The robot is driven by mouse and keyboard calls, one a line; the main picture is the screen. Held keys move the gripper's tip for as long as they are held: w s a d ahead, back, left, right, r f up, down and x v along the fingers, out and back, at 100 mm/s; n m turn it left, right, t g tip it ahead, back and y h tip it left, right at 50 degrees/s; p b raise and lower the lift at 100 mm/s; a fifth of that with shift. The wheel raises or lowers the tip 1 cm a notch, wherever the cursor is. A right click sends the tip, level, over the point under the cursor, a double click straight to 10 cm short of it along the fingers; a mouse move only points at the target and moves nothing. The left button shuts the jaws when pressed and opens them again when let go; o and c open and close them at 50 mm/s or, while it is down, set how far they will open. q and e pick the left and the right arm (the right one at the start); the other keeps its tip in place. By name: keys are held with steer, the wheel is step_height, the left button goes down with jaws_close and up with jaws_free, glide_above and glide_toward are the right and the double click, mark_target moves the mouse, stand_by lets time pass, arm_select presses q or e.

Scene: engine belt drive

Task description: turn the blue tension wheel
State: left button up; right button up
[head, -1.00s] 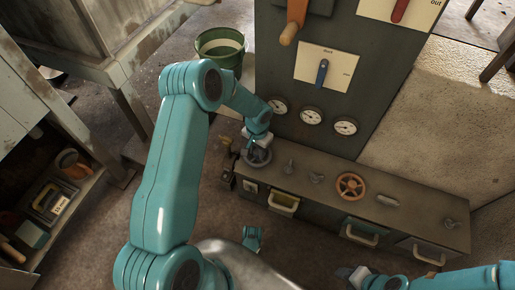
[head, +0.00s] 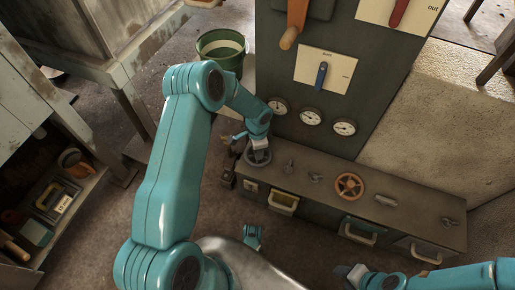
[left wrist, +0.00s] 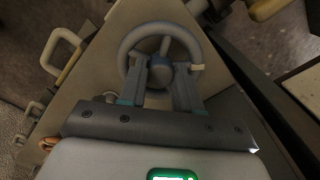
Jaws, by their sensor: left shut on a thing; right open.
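The blue tension wheel is a grey-blue handwheel (head: 257,158) at the left end of the low console's top. In the left wrist view its round rim (left wrist: 125,48) and hub show close up. My left gripper (head: 259,146) is over the wheel from above; in the left wrist view its two fingers (left wrist: 162,75) are closed on the wheel's middle, one on each side of the hub. The fingers hide part of the wheel. My right gripper (head: 350,274) is open and empty at the bottom of the head view, apart from the console.
An orange handwheel (head: 350,186) and several small levers stand on the console (head: 330,202). Drawers with handles (head: 284,204) line its front. A tall panel (head: 365,90) with gauges and a blue lever (head: 321,75) rises behind. A green bucket (head: 222,55) stands back left.

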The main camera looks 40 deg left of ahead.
stand_by(0.3)
arm_select(q)
steer(key=o, duration=0.8)
steer(key=shift+r, duration=0.1)
step_height(320, 180, up, 16)
steer(key=p, duration=0.6)
steer(key=shift+r, duration=0.15)
